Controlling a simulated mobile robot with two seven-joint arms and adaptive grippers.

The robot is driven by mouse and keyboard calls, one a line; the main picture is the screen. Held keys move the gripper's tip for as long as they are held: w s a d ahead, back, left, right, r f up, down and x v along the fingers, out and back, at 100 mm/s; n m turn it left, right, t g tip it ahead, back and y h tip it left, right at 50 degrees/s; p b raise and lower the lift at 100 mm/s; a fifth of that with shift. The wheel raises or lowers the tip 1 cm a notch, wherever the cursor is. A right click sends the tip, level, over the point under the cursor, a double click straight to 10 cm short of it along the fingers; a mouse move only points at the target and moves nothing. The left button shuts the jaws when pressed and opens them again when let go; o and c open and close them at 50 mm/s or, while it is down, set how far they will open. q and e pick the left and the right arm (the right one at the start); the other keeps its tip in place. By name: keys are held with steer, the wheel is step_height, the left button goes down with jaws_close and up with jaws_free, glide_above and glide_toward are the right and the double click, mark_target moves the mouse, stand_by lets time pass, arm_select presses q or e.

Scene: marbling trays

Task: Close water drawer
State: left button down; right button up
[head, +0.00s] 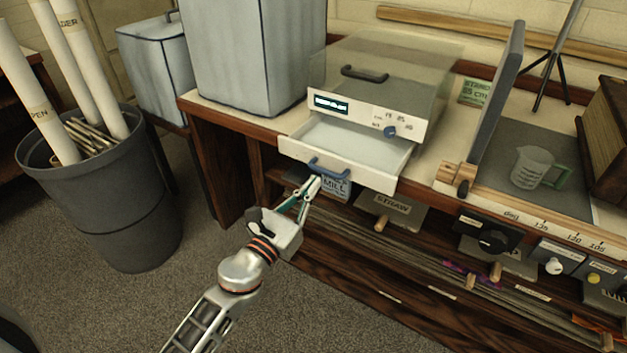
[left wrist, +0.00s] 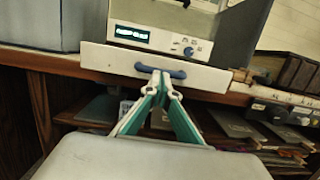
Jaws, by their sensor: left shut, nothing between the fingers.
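The water drawer (head: 345,150) is pulled out of the white unit (head: 370,110) on the bench, and its inside looks empty. Its white front (left wrist: 112,62) carries a blue handle (head: 328,168), which also shows in the left wrist view (left wrist: 160,70). My left gripper (head: 313,184) is shut and empty, with its tips at or just below the handle. In the left wrist view the shut fingertips (left wrist: 161,78) appear right under the handle; I cannot tell whether they touch it. My right gripper is not in view.
A grey covered box (head: 255,55) stands left of the unit. A grey upright panel (head: 497,95) and a measuring jug (head: 533,167) are to the right. Shelves with labelled sheets (head: 392,210) lie below the drawer. A bin with rolls (head: 100,190) stands on the floor at left.

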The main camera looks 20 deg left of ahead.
arm_select(q)
steer(key=shift+x, duration=0.9)
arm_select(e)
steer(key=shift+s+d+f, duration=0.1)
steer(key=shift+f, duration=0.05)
arm_select(q)
steer(key=shift+w, duration=0.15)
